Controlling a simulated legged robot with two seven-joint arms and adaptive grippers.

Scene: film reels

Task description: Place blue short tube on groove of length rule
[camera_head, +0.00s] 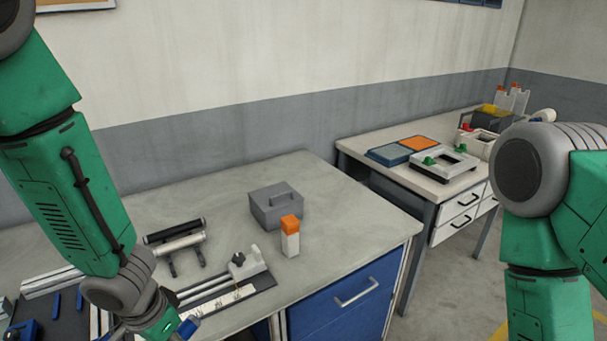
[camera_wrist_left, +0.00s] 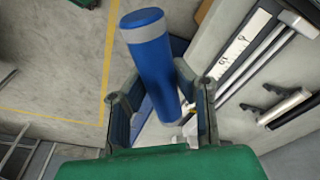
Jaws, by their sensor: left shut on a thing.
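My left gripper (camera_wrist_left: 164,100) is shut on the blue short tube (camera_wrist_left: 152,65), which has a pale grey band near one end. The tube stands lengthwise between the two fingers and sticks out past them. In the head view, a small part of the blue tube (camera_head: 187,329) shows at the bottom edge beside my left wrist; the fingers are mostly cut off there. The length rule (camera_head: 228,294), with parallel rods and a white scale strip, lies near the table's front edge. It also shows in the wrist view (camera_wrist_left: 239,43), apart from the tube. My right gripper is out of frame.
A grey lidded box (camera_head: 275,208) and an orange-capped white bottle (camera_head: 290,240) stand behind the rule. A black tube and a silver tube rest on a rack (camera_head: 180,243) behind and left of it. The table (camera_head: 350,215) is clear at right.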

